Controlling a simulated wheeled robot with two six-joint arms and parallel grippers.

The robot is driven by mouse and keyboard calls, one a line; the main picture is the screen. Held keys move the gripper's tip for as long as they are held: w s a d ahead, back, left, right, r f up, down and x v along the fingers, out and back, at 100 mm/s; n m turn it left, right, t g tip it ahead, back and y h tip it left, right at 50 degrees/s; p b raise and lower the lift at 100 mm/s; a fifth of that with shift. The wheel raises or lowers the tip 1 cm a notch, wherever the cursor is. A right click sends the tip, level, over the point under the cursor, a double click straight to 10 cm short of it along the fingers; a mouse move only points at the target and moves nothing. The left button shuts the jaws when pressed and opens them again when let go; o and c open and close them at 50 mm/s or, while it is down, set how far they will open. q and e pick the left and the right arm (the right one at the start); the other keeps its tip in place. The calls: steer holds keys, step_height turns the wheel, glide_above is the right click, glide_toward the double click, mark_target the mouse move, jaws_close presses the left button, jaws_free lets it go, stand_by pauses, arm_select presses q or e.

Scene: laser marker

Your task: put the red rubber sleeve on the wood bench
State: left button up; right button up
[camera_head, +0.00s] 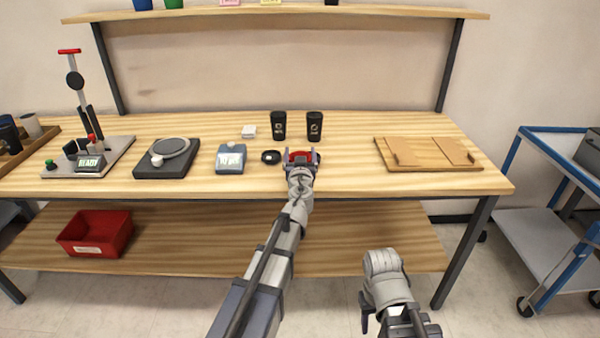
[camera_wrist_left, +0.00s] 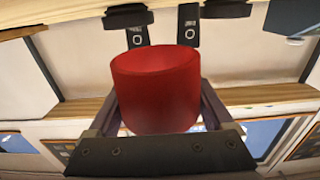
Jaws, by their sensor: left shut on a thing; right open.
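The red rubber sleeve (camera_head: 299,154) is over the front middle of the wood bench (camera_head: 350,184), at the end of my left arm. My left gripper (camera_head: 302,163) is shut on it. In the left wrist view the sleeve (camera_wrist_left: 155,92) is a short, wide red ring between the two fingers. I cannot tell whether the sleeve touches the bench top. My right gripper (camera_head: 368,315) is open and empty, low in front of the bench.
A wooden board (camera_head: 425,153) lies at right. The bench between sleeve and board is clear.

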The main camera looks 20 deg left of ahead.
arm_select(q)
step_height(320, 180, down, 4)
steer(key=b, duration=0.3)
steer(key=shift+r, duration=0.15)
steer(key=shift+b, duration=0.35)
steer(key=shift+f, duration=0.2)
steer(key=o, duration=1.1)
steer(key=shift+r, duration=0.2)
